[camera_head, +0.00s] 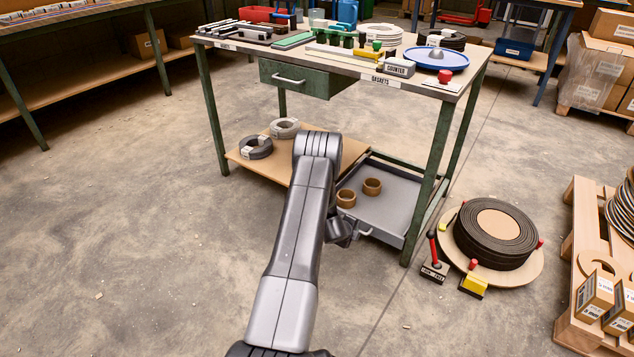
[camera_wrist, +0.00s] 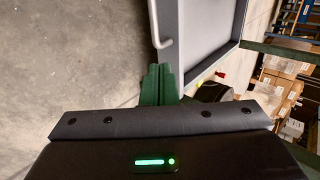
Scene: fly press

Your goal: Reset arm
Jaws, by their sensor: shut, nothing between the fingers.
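My arm reaches up through the middle of the head view, in front of the green-legged workbench (camera_head: 440,150). My gripper (camera_wrist: 159,70) shows in the wrist view as two green fingers pressed together with nothing between them. It points toward the grey tray (camera_wrist: 212,35) and its pale handle. In the head view the fingers cannot be made out; they are hidden by the arm. The same grey tray (camera_head: 385,205) lies at the bench's lower level in the head view. Whether the fingers touch anything cannot be told.
A counter box (camera_head: 398,67) and blue dish (camera_head: 452,63) crowd the bench top. A large dark coil (camera_head: 468,245) and pallet (camera_head: 575,330) stand right. The left floor is clear.

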